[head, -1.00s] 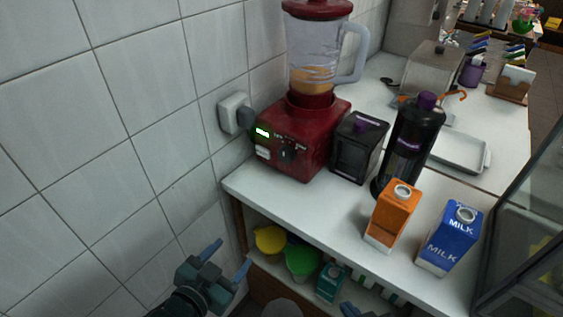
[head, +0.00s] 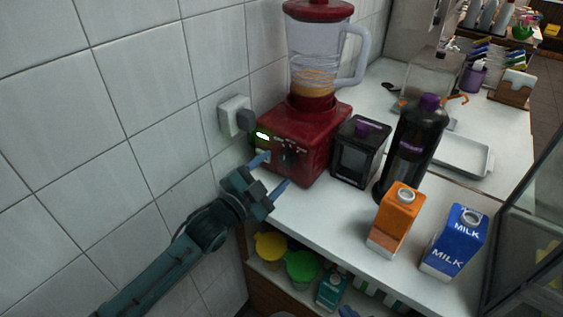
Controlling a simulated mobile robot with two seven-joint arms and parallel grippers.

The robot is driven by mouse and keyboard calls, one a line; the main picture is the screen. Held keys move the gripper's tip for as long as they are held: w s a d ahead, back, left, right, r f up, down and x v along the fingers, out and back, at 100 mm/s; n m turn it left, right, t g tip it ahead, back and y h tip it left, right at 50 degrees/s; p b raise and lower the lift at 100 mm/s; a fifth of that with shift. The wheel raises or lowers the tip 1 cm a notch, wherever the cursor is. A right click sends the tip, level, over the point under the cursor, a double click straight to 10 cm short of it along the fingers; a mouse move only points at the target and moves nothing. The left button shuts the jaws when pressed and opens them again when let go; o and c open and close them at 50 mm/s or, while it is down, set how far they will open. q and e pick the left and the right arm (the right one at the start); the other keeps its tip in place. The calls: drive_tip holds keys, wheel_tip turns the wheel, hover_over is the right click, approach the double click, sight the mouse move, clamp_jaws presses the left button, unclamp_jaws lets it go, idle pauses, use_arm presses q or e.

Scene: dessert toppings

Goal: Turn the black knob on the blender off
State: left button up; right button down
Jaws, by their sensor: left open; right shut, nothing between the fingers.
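The red blender (head: 310,150) stands on the white counter near the tiled wall, with a clear jug (head: 318,62) holding some orange-tan contents. Its black knob (head: 288,158) is on the front face, right of a lit green display (head: 263,136). My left gripper (head: 273,172) is open and empty in front of the blender's lower front, its fingers pointing up at it. The knob lies just above and right of the gap between the fingers; I cannot tell whether a finger touches the blender.
A black box-shaped appliance (head: 358,150), a black bottle (head: 412,145), an orange carton (head: 396,220) and a blue milk carton (head: 454,242) stand right of the blender. A wall plug (head: 235,115) is to its left. Several containers sit on the shelf below.

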sight(284, 161)
use_arm(q)
drive_tip(key=shift+x, duration=1.95)
drive_tip(key=shift+c, duration=0.3)
drive_tip(key=c, duration=0.9)
